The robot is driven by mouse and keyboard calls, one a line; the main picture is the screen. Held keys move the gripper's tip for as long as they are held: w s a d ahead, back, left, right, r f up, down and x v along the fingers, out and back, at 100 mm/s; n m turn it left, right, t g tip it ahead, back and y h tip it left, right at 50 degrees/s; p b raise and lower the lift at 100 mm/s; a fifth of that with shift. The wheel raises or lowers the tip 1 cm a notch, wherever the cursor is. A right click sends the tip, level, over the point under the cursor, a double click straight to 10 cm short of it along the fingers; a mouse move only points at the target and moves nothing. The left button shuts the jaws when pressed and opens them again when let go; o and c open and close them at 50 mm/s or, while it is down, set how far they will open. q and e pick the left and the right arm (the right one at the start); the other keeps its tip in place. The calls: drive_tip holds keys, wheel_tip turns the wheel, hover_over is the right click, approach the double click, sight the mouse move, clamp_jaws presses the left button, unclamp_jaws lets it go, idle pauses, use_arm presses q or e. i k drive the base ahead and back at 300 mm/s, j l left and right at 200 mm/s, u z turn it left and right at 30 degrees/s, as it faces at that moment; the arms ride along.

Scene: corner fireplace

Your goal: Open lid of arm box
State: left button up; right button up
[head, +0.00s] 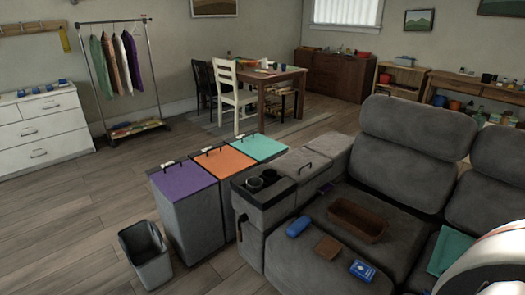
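The arm box is the left arm of the grey sofa (345,225). Its flat grey lid (293,159) lies shut, with a small dark handle (306,167) on its front part. In front of the lid is a dark cup-holder section (262,187) with two round dark holders or cups in it. Neither of my grippers shows in the head view. A white rounded part, likely of my own arm, fills the lower right corner, well to the right of the arm box.
Bins with purple (184,181), orange (224,162) and teal (258,147) lids stand left of the arm box. A grey open bin (146,262) stands on the floor. On the seat lie a brown tray (357,217), a blue case (299,226) and small items.

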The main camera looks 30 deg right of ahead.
sight(301, 165)
drive_tip(key=i+j+z, duration=0.1)
drive_tip(key=i+z, duration=0.35)
drive_tip(key=i+j+z, duration=0.3)
drive_tip(key=i+z, duration=0.2)
drive_tip(key=i+j+z, duration=0.15)
drive_tip(key=z, duration=0.25)
drive_tip(key=i+j+z, duration=0.2)
drive_tip(key=z, duration=0.15)
drive_tip(key=i+j+z, duration=0.1)
drive_tip(key=j+z, duration=0.3)
drive_tip(key=l, duration=0.15)
